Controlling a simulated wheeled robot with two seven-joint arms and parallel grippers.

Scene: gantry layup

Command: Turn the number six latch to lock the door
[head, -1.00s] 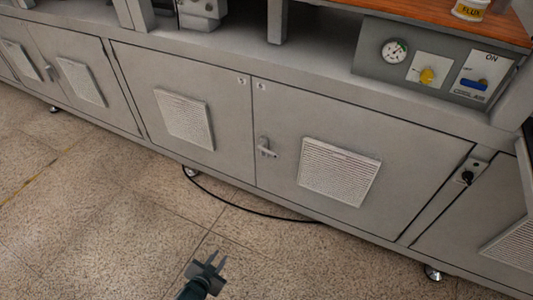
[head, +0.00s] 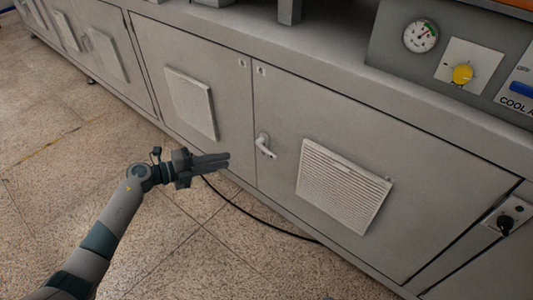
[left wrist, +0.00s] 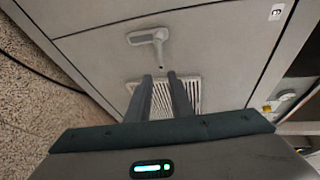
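The latch (head: 264,146) is a small light-grey handle on the right-hand cabinet door (head: 345,130), close to the seam between two doors. Its lever sticks out sideways from its upright base, pointing away from the seam toward the vent. It also shows in the left wrist view (left wrist: 150,38), beyond the fingertips. A small number label (left wrist: 277,12) sits on the door's top corner; it looks like a 6. My left gripper (head: 227,160) is left of the latch, apart from it and empty. Its fingers (left wrist: 162,76) show a narrow gap. My right gripper is not in view.
A louvred vent (head: 344,185) is right of the latch, and another vent (head: 191,103) is on the left door. A black cable (head: 250,213) lies on the floor below. A gauge (head: 421,37) and yellow knob (head: 463,74) are above right.

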